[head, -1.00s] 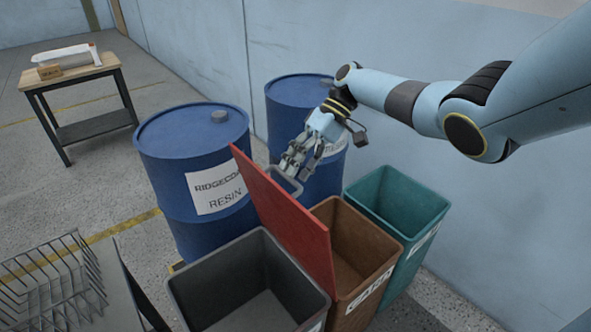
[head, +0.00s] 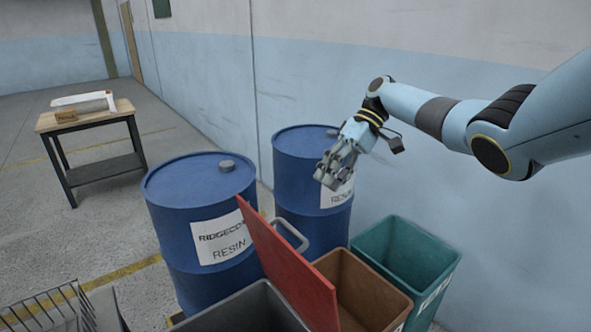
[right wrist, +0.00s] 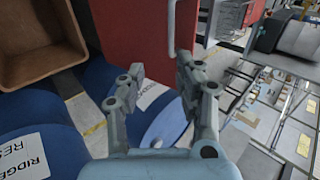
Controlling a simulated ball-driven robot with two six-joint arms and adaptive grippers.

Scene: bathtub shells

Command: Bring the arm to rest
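My right arm (head: 435,115) reaches in from the right, in front of the wall. My right gripper (head: 327,179) is above and to the right of the red lid's grey handle, clear of it. In the right wrist view the gripper's two fingers (right wrist: 160,74) are apart with nothing held between them. The red lid (head: 290,268) stands tilted up between the grey bin and the brown bin. Its grey handle (head: 300,240) sticks out from its far side. My left gripper is not in view.
Two blue drums (head: 182,218) (head: 296,165) stand behind the bins. The grey bin (head: 250,308), brown bin (head: 362,282) and teal bin (head: 412,252) stand in a row. A table (head: 90,120) is far left, a wire rack (head: 45,308) lower left.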

